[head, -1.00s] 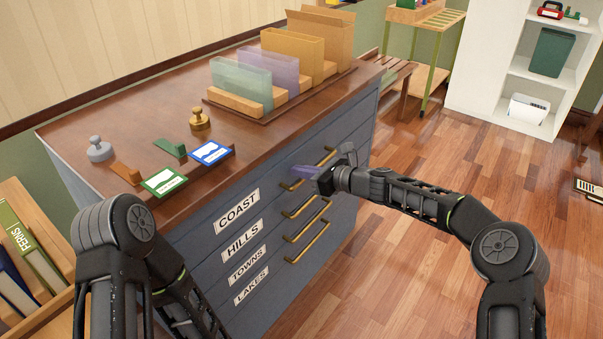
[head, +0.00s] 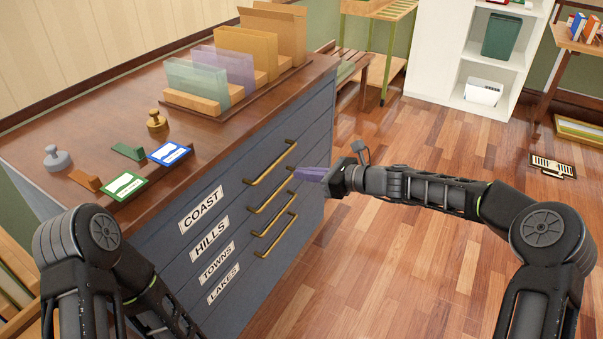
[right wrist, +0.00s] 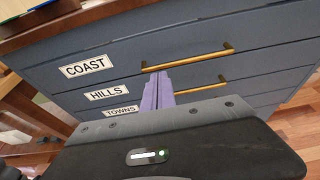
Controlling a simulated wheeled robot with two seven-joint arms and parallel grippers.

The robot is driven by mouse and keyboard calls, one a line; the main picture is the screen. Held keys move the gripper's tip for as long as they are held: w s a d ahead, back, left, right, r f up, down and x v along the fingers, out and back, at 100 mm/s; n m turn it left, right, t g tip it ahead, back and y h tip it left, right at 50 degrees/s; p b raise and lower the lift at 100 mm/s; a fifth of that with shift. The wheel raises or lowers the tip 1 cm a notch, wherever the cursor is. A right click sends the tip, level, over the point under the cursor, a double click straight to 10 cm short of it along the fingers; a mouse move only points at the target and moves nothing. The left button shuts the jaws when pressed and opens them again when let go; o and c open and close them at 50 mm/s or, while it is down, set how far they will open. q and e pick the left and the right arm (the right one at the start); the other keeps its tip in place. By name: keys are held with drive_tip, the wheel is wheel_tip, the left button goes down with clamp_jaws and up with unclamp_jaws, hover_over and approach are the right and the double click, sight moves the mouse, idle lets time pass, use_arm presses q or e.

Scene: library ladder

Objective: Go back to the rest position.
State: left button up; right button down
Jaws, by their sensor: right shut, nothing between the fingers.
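My right gripper (head: 301,173), with purple fingers, is shut and empty. It is in front of the right end of the grey drawer cabinet (head: 320,125), its tips toward the drawer handles; it looks clear of the front. In the right wrist view the purple fingers (right wrist: 158,92) are together and cover part of the brass handles behind them. The drawers labelled COAST (head: 201,209), HILLS (head: 210,237), TOWNS (head: 217,260) and LAKES (head: 224,285) look shut. My left arm comes in at lower left, and its gripper is out of the picture.
On the cabinet top (head: 110,120) are a grey weight (head: 57,159), a brass weight (head: 157,121), a green card (head: 125,186), a blue card (head: 169,153) and a file rack (head: 185,105). A white shelf (head: 465,55) stands beyond.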

drive_tip(key=s+d+f+n+g+h+p, duration=0.1)
drive_tip(key=s+f+n+g+h+p, duration=0.15)
drive_tip(key=s+f+n, duration=0.7)
drive_tip(key=s+d+f+n+g+h+p, duration=0.15)
drive_tip(key=s+f+n+h, duration=0.25)
drive_tip(key=s+f, duration=0.55)
drive_tip(key=s+d+f+n+g+h+p, duration=0.1)
drive_tip(key=s+n+p, duration=0.6)
drive_tip(key=s, duration=1.6)
drive_tip(key=shift+d+f+n+g+h+p, duration=0.15)
drive_tip(key=shift+f+n+g+h+p, duration=0.25)
drive_tip(key=shift+f+n+g, duration=0.45)
drive_tip(key=shift+r, duration=0.2)
